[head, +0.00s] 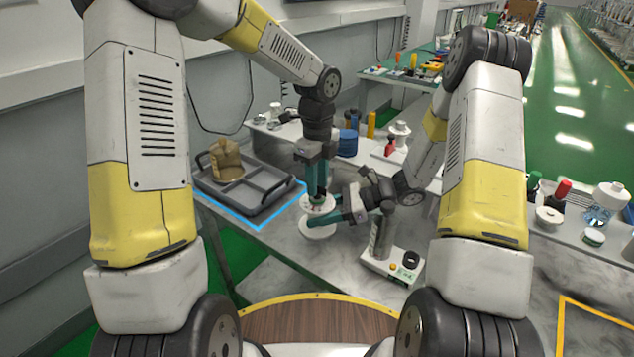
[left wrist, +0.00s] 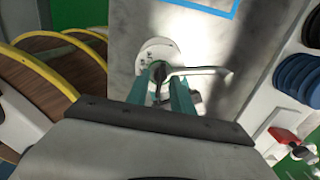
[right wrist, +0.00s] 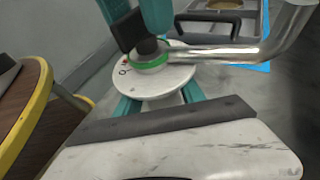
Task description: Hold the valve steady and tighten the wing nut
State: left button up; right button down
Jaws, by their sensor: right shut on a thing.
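The valve shows as a white round flange (head: 318,206) with a green ring and a dark top piece, above a second white disc (head: 318,226) at the bench. In the right wrist view the flange (right wrist: 165,82) is upright, and a shiny bent pipe (right wrist: 220,53) runs right from it. My right gripper (head: 345,216) comes in from the right, shut on the valve's white stem below the flange. My left gripper (head: 318,193) points down from above. Its fingers, seen apart in the left wrist view (left wrist: 160,92), straddle the dark top piece. The wing nut's shape is not distinguishable.
A grey tray (head: 270,204) holding a brown object (head: 227,160) stands at the left within a blue outline. A metal post on a white base with buttons (head: 395,268) stands close right of my right gripper. Blue discs (head: 347,142) and bottles are behind.

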pick_arm(q)
notch_tip(320, 180, up, 12)
dwell(0.4)
jog(key=shift+f, duration=0.1)
pick_arm(e)
jog(key=c, duration=0.6)
grip_release()
